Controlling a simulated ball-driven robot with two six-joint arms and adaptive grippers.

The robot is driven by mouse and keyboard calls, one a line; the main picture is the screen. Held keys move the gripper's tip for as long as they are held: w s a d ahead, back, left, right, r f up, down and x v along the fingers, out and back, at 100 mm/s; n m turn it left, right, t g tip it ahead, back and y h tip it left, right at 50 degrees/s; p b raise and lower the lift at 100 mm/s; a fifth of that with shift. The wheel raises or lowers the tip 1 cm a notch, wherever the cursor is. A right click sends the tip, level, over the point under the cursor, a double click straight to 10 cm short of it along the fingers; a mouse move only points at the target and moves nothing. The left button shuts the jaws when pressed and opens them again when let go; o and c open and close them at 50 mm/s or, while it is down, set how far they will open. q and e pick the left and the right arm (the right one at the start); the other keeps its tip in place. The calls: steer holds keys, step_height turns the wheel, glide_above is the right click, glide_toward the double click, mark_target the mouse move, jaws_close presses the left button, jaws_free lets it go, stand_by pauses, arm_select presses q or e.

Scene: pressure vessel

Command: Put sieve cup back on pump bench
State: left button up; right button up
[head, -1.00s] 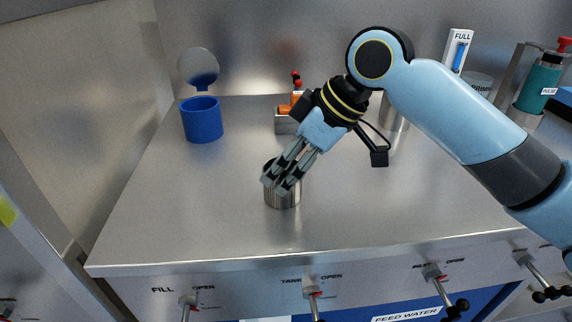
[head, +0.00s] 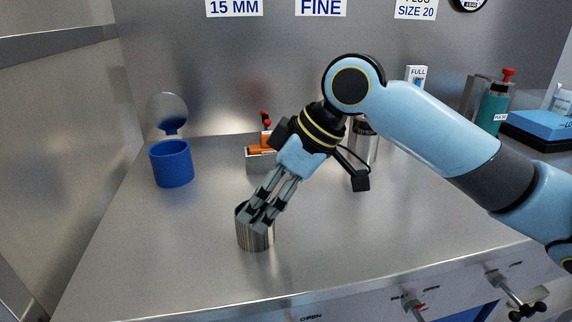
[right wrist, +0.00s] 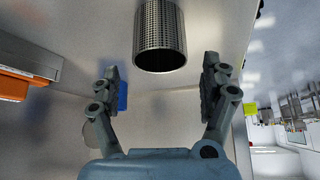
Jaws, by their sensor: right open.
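The sieve cup (head: 256,240) is a small grey metal cylinder standing upright on the steel bench top (head: 340,235). In the right wrist view the cup (right wrist: 160,40) shows its fine perforated wall, just past the fingertips and between their lines. My right gripper (head: 252,220) reaches down to the cup's rim from the upper right, and its fingers hide part of the rim. In the right wrist view my right gripper (right wrist: 164,75) is open, with clear gaps between each finger and the cup. My left gripper is not in view.
A blue cup (head: 172,165) stands at the back left with a round grey disc (head: 167,108) behind it. An orange-topped block (head: 262,155) and a metal cylinder (head: 364,145) stand behind my gripper. Valve handles (head: 515,295) project from the front edge.

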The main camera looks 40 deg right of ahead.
steer(key=p+v, duration=0.3)
steer(key=v, duration=0.6)
steer(key=shift+r, duration=0.1)
stand_by(0.4)
